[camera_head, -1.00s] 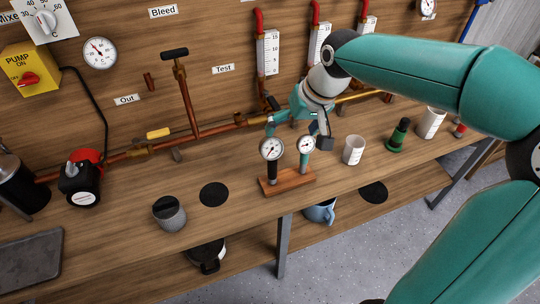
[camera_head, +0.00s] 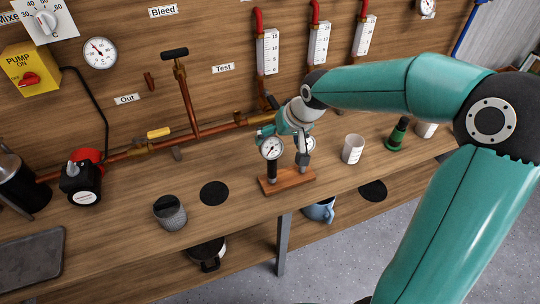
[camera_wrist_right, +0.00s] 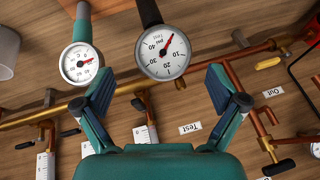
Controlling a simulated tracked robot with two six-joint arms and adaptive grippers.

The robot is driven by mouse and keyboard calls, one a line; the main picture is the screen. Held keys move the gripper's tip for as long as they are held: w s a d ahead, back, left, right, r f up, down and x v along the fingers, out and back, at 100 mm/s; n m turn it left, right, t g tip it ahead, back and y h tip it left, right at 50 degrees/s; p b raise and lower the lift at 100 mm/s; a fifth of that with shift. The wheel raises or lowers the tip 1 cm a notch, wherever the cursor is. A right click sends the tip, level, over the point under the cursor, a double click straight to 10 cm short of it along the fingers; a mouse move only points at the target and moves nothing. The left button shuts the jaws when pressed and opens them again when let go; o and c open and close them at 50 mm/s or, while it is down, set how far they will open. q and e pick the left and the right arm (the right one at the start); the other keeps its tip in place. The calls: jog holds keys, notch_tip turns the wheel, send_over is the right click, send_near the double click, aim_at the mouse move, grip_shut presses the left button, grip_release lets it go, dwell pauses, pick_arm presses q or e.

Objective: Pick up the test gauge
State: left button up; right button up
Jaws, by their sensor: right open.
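The test gauge (camera_head: 271,148) has a round white dial, a red needle and a black stem. It stands upright in a wooden block (camera_head: 289,184) on the bench. In the right wrist view the test gauge (camera_wrist_right: 163,53) shows "Test" and psi marks. A second, teal-stemmed gauge (camera_wrist_right: 80,64) stands beside it; in the head view my gripper partly hides it. In the wrist view the test gauge lies ahead, between the lines of the spread fingers (camera_wrist_right: 161,80). My left gripper is not in view.
Copper pipework (camera_head: 195,134) runs along the wall behind the gauges. A white cup (camera_head: 353,149) and a green-based item (camera_head: 397,136) stand to the right. A grey cup (camera_head: 170,213) stands front left. A black disc (camera_head: 214,193) lies flat on the bench left of the block.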

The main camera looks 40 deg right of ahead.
aim_at(273, 142)
jog(key=p+x, duration=0.1)
jog(key=x, duration=0.4)
jog(key=shift+w+a+r, duration=0.1)
jog(key=shift+a+r, duration=0.05)
jog(key=c, duration=1.4)
jog(key=shift+r, duration=0.2)
